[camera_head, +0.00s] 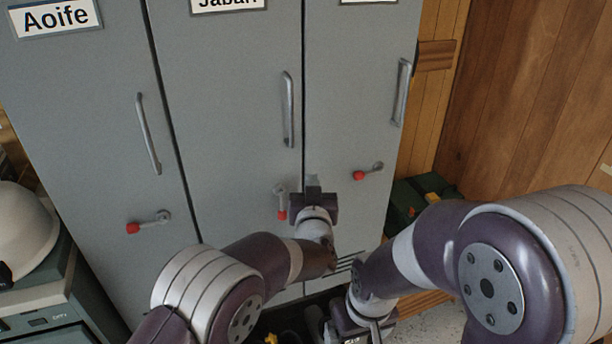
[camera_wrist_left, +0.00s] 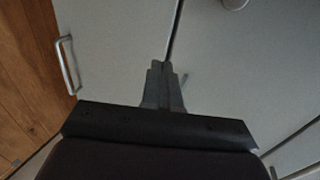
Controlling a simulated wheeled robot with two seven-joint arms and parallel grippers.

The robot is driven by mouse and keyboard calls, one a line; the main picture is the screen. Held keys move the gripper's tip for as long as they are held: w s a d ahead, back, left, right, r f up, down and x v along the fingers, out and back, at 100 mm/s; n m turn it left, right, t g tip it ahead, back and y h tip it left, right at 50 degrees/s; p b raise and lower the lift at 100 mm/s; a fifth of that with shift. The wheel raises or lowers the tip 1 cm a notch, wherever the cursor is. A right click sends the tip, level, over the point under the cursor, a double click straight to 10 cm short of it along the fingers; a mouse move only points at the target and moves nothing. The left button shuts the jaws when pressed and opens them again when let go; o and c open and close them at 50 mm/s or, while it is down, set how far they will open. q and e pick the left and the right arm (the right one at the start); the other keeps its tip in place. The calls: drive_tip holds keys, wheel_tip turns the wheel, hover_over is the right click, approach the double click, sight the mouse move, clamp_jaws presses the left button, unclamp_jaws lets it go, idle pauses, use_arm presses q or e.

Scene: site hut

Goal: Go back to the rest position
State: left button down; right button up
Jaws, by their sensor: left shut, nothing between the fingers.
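My left gripper (camera_head: 312,182) is in front of the middle grey locker door (camera_head: 225,120), just right of that door's red-knobbed lever (camera_head: 281,214). Its fingers are shut with nothing between them; they also show together in the left wrist view (camera_wrist_left: 160,68), in front of grey door panels and a dark seam. I cannot tell whether they touch the door. My right arm comes in from the right and bends down to the bottom edge, where dark parts of its wrist or gripper (camera_head: 350,322) show. Its fingertips are not clear.
The left locker door (camera_head: 95,120) is labelled Aoife. Its lever (camera_head: 148,222) and the right door's lever (camera_head: 367,172) lie nearly level; the middle one hangs down. A white helmet (camera_head: 22,235) stands at left. A dark green case (camera_head: 405,200) stands by the wooden wall (camera_head: 530,90).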

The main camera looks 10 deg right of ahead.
use_arm(q)
drive_tip(key=s, duration=0.5)
drive_tip(key=s+a+f+g+y+p, duration=0.1)
drive_tip(key=a+g+p, duration=0.25)
drive_tip(key=a, duration=0.65)
drive_tip(key=s+a+f+g+y+p, duration=0.15)
drive_tip(key=a+g, duration=0.25)
drive_tip(key=a, duration=0.5)
drive_tip(key=s+a+n+g+y+p, duration=0.1)
drive_tip(key=s+a+g, duration=0.3)
drive_tip(key=s+a, duration=0.4)
drive_tip(key=s+a+f+n+g+y+p, duration=0.1)
drive_tip(key=s+a+g, duration=0.3)
drive_tip(key=s+a, duration=0.5)
drive_tip(key=s, duration=0.5)
drive_tip(key=shift+f+n+p, duration=0.3)
drive_tip(key=shift+p, duration=0.05)
drive_tip(key=shift+g, duration=0.25)
